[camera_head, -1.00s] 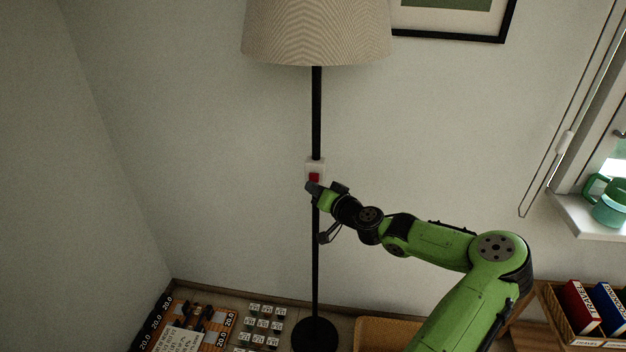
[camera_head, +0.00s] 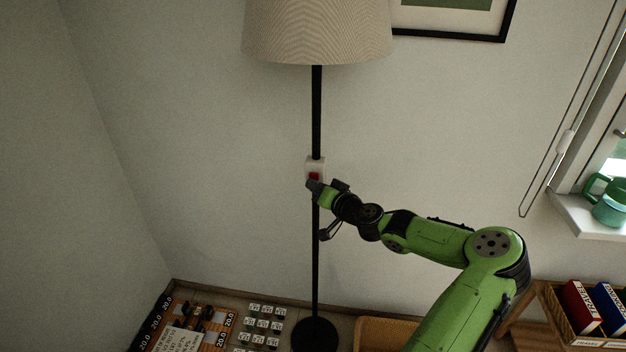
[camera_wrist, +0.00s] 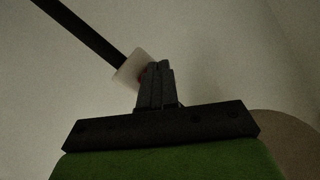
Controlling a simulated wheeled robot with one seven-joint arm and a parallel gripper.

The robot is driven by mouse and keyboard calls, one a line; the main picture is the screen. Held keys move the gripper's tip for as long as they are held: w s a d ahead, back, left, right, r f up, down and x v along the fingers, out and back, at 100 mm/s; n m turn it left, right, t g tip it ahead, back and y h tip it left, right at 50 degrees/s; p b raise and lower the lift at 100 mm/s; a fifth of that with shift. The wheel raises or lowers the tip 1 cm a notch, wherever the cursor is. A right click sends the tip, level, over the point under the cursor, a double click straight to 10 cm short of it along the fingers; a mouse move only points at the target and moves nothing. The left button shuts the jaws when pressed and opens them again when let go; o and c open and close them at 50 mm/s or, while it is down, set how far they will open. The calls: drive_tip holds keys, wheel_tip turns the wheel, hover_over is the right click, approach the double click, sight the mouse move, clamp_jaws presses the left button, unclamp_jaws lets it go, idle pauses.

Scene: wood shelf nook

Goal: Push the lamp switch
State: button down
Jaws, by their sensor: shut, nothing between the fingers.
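The lamp switch (camera_head: 314,176) is a small red button on a white box (camera_head: 315,163) fixed to the black pole of a floor lamp (camera_head: 316,110). My gripper (camera_head: 313,186) is shut and empty, with its tips at the lower edge of the red button in the head view. In the wrist view the shut fingers (camera_wrist: 158,68) overlap the white box (camera_wrist: 128,68), and only a sliver of red shows beside them. I cannot tell whether the tips touch the button. The beige lampshade (camera_head: 317,30) is above.
A framed picture (camera_head: 508,22) hangs on the wall at upper right. A teal mug (camera_head: 608,208) stands on the window sill at right. The wall left of the pole is clear.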

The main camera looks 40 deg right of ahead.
drive_tip(key=shift+w+d, duration=0.25)
drive_tip(key=shift+d, duration=0.05)
idle(0.5)
drive_tip(key=shift+s+a, duration=0.1)
drive_tip(key=shift+s+a+b, duration=0.35)
drive_tip(key=shift+s+a, duration=0.1)
drive_tip(key=shift+a, duration=0.1)
drive_tip(key=s+a, duration=0.1)
drive_tip(key=a, duration=0.1)
drive_tip(key=s+a+b, duration=0.1)
drive_tip(key=s+a, duration=0.1)
drive_tip(key=shift+s+a, duration=0.3)
drive_tip(key=shift+a, duration=0.1)
idle(0.3)
